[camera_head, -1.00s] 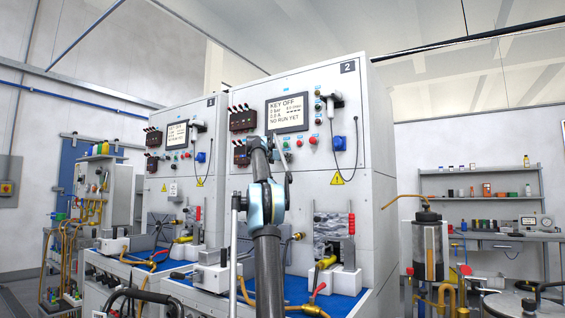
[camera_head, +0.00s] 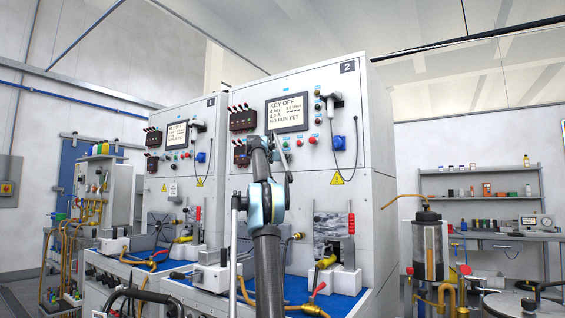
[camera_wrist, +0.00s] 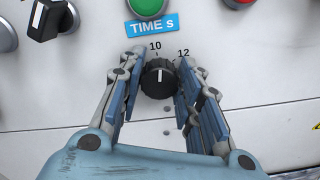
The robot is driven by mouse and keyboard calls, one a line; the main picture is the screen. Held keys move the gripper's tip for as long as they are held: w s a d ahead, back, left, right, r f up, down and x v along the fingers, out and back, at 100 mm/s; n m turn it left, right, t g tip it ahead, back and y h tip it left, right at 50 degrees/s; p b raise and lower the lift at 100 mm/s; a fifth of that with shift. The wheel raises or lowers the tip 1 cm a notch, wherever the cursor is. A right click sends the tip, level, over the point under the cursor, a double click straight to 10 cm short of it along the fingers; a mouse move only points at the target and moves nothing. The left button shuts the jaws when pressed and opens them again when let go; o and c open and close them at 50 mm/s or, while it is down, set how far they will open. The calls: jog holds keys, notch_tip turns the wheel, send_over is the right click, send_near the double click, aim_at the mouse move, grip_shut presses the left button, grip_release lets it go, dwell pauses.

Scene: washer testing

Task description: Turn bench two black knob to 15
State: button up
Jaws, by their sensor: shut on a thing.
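The black knob (camera_wrist: 158,86) has a ridged edge and a white pointer line, under the blue "TIME s" label (camera_wrist: 152,27). Its line points roughly up in the wrist view, between the printed 10 and 12; no 15 mark is visible. My gripper (camera_wrist: 160,62) has its blue-padded fingers on both sides of the knob and is shut on it. In the head view my arm reaches up to the front of bench two (camera_head: 335,90), marked "2". My arm hides the knob there. Its screen (camera_head: 287,111) reads "KEY OFF" and "NO RUN YET".
In the wrist view a green button (camera_wrist: 147,5) sits above the label, a red button (camera_wrist: 238,2) is upper right, and a black lever-like switch (camera_wrist: 48,18) is upper left. In the head view a cable hangs beside a blue socket (camera_head: 338,143). Bench one (camera_head: 180,105) stands left.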

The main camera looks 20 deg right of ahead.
jog(key=m, duration=1.1)
jog(key=shift+f, duration=0.2)
jog(key=m, duration=0.6)
jog(key=shift+s, duration=0.1)
jog(key=m, duration=0.4)
jog(key=shift+a+m, duration=0.1)
jog(key=shift+m, duration=0.3)
jog(key=shift+f, duration=0.1)
jog(key=o, duration=1.1)
jog(key=shift+w, duration=0.2)
jog(key=shift+s, duration=0.15)
jog(key=v, duration=1.1)
jog(key=shift+s+a, duration=0.15)
jog(key=shift+a, duration=0.25)
